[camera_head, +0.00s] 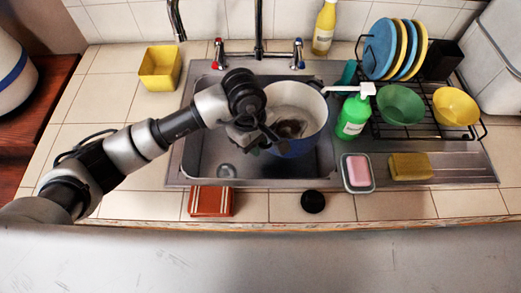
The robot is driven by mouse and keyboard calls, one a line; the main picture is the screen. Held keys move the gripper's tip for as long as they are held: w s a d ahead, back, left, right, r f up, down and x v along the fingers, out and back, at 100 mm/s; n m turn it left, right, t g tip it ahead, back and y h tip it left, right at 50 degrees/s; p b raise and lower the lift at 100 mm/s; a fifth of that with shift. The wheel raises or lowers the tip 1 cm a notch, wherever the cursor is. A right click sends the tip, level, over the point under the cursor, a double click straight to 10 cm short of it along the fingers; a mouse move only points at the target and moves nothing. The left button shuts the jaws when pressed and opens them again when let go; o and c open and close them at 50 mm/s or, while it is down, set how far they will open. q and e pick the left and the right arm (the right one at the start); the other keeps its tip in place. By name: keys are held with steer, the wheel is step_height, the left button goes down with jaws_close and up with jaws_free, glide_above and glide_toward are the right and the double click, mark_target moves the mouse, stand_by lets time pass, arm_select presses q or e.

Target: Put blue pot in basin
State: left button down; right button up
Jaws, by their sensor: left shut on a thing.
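The blue pot (308,112), with a pale inside and a blue outer wall low at the front, is over the right part of the metal sink basin (205,155). I cannot tell whether it rests on the basin floor or hangs above it. My left gripper (262,137) is at the pot's left side and is shut on it. The fingers are dark and partly hidden against the pot. My right gripper is not in view.
A tap (259,30) with red and blue handles stands behind the basin. A green soap bottle (353,117) stands close right of the pot, before a dish rack (440,125). A pink soap dish (357,172), yellow sponge (410,167) and brown-red cloth (211,201) lie nearby.

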arm_select(q)
step_height(320, 180, down, 5)
steer(key=shift+w+d+r+p, duration=0.1)
steer(key=shift+p, duration=0.35)
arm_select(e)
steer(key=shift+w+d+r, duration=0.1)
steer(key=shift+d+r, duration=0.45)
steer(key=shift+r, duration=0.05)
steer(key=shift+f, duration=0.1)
